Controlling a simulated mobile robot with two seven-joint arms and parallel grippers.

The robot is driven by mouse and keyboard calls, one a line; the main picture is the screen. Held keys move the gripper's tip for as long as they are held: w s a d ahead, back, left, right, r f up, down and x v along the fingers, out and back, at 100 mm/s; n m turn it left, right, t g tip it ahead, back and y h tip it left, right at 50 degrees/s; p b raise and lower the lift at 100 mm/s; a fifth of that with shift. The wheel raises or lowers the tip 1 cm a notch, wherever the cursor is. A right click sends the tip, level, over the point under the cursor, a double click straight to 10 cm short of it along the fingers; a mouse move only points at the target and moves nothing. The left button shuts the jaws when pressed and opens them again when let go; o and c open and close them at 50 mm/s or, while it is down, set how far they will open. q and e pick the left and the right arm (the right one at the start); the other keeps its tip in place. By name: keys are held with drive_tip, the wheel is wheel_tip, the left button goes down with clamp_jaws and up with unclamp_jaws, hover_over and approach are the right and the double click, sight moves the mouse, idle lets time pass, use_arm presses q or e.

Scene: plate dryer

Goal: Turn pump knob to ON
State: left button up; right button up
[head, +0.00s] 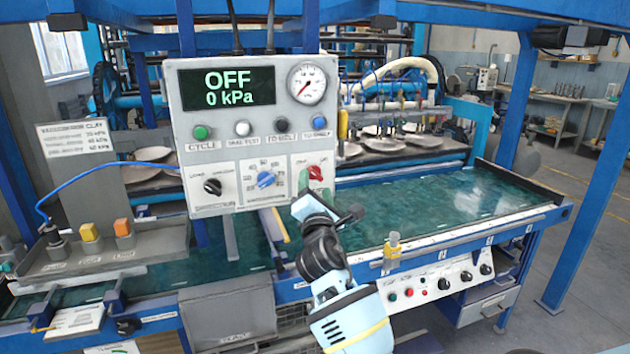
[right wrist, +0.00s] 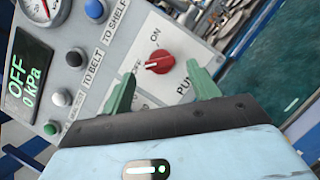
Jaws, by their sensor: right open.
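The red pump knob (head: 316,172) is at the lower right of the grey control panel (head: 247,118). In the right wrist view the red knob (right wrist: 158,64) has its white mark on the side toward the OFF label, with ON on another side. The display (head: 226,87) reads OFF and 0 kPa. My right gripper (head: 314,187) is right in front of the knob. In the right wrist view its green fingers (right wrist: 161,72) are open, one on each side of the knob, with gaps between. My left gripper is not in view.
A black knob (head: 212,186) and a blue knob (head: 265,179) sit left of the red one. A row of push buttons (head: 242,128) and a gauge (head: 306,84) are above. A green conveyor belt (head: 440,215) runs behind and to the right.

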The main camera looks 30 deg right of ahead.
sight(315, 178)
drive_tip(key=shift+x, duration=1.55)
drive_tip(key=c, duration=1)
